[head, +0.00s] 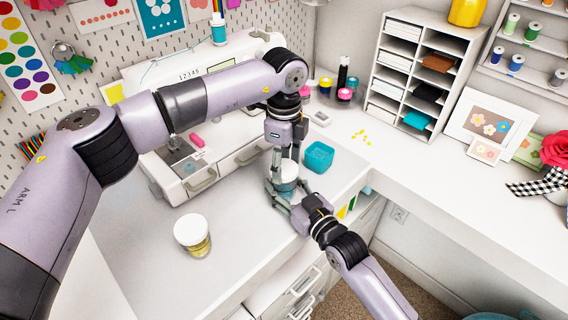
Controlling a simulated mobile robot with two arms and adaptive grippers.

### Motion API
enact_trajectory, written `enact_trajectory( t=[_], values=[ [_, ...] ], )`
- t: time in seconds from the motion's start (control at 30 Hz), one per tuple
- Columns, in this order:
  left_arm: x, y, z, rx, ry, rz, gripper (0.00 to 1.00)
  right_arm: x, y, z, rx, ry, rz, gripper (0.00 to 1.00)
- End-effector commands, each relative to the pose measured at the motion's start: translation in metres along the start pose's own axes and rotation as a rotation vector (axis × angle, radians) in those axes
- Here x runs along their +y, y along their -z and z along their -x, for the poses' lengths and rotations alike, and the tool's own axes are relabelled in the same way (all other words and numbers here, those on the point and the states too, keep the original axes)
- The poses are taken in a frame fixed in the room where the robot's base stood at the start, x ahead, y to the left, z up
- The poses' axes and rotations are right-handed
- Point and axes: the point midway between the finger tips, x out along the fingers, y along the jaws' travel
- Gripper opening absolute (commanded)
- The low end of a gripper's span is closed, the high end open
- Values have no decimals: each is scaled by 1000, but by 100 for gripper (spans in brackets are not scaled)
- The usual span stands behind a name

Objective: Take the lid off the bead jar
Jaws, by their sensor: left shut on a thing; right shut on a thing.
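A small jar (285,188) with blue-green contents stands or is held near the right front edge of the white desk. Its white lid (288,168) is at its top; I cannot tell whether a gap parts them. My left gripper (283,165) points down from above and is shut on the lid, its fingers partly hidden. My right gripper (283,197) reaches in from the lower right and is shut around the jar body, hiding part of it.
A teal open box (318,157) stands just right of the grippers. A white sewing machine (170,150) is behind and left. Small yellow pieces (362,136) lie on the right counter. A white shelf unit (411,75) stands behind. The front desk middle is clear.

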Motion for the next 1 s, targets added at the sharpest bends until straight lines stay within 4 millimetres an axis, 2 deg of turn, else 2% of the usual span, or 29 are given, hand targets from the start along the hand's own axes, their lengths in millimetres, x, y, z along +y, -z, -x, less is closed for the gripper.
enact_trajectory(
  t=[0.4,0.83,1.0],
  values=[
    [0,0,15,0,1,-1,20,0,0,0,-1,0,0,0],
    [0,0,18,0,0,-1,20,0,0,0,-1,0,0,0],
    [0,0,34,1,2,-1,20,0,0,0,-1,0,0,0]
  ],
)
